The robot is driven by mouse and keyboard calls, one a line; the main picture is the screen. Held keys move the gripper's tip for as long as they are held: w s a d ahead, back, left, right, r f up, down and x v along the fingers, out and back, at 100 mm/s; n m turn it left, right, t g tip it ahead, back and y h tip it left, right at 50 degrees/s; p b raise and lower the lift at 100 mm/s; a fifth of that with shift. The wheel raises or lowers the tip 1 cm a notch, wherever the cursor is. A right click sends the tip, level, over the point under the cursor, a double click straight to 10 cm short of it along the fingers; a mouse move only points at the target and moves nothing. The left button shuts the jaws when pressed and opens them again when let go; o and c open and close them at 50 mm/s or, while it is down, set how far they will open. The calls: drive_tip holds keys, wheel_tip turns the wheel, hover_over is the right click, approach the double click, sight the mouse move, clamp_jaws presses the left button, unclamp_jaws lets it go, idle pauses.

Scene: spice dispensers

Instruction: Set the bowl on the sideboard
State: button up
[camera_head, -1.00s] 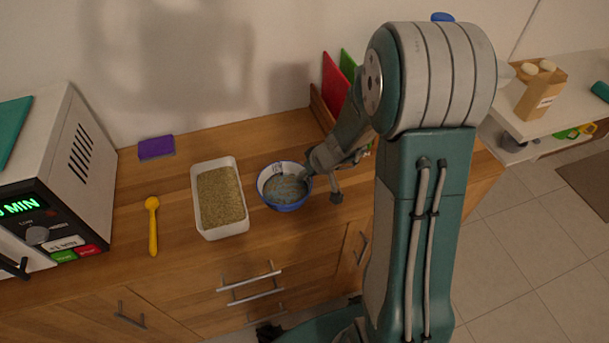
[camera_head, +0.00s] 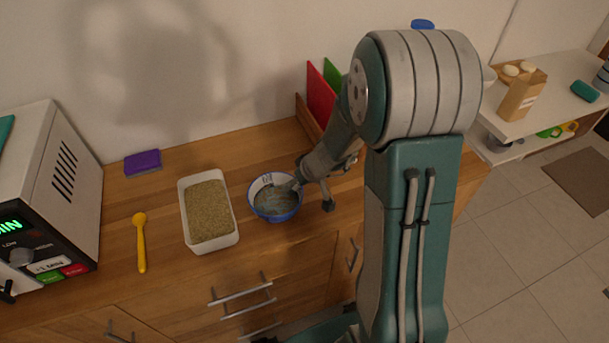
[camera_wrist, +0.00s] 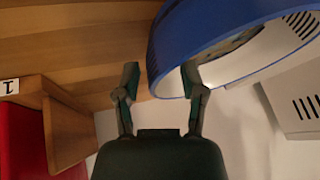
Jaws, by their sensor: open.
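The bowl (camera_head: 277,214), blue outside and pale inside with something greyish in it, appears to stand on the wooden sideboard (camera_head: 160,215), right of the white tray. From the head view I cannot tell whether it touches the wood. My gripper reaches its right side there, its fingertips partly hidden. In the wrist view my gripper (camera_wrist: 160,78) is open, with the bowl's blue rim (camera_wrist: 162,45) passing between the two fingers. The right finger overlaps the bowl's inside and the left finger is outside it. I cannot tell whether either finger touches the wall.
A white tray of grain (camera_head: 208,211), a yellow spoon (camera_head: 140,245), a purple sponge (camera_head: 143,162) and a microwave (camera_head: 45,190) are to the left. Red and green boards (camera_head: 321,97) stand behind my arm. A carton (camera_head: 521,97) is on the right shelf.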

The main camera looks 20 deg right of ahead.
drive_tip(key=v, duration=1.1)
drive_tip(key=s+a+r+m+h, duration=0.1)
drive_tip(key=s+a+r+h, duration=0.1)
drive_tip(key=s+r, duration=0.4)
drive_tip(key=s+a+r+m+t+h, duration=0.1)
drive_tip(key=s+a+r+h, duration=0.1)
drive_tip(key=s+a+r, duration=0.2)
drive_tip(key=s+r, duration=0.3)
drive_tip(key=s, duration=0.4)
drive_tip(key=shift+s+r+m, duration=0.25)
drive_tip(key=shift+r+m, duration=0.05)
drive_tip(key=shift+r, duration=0.05)
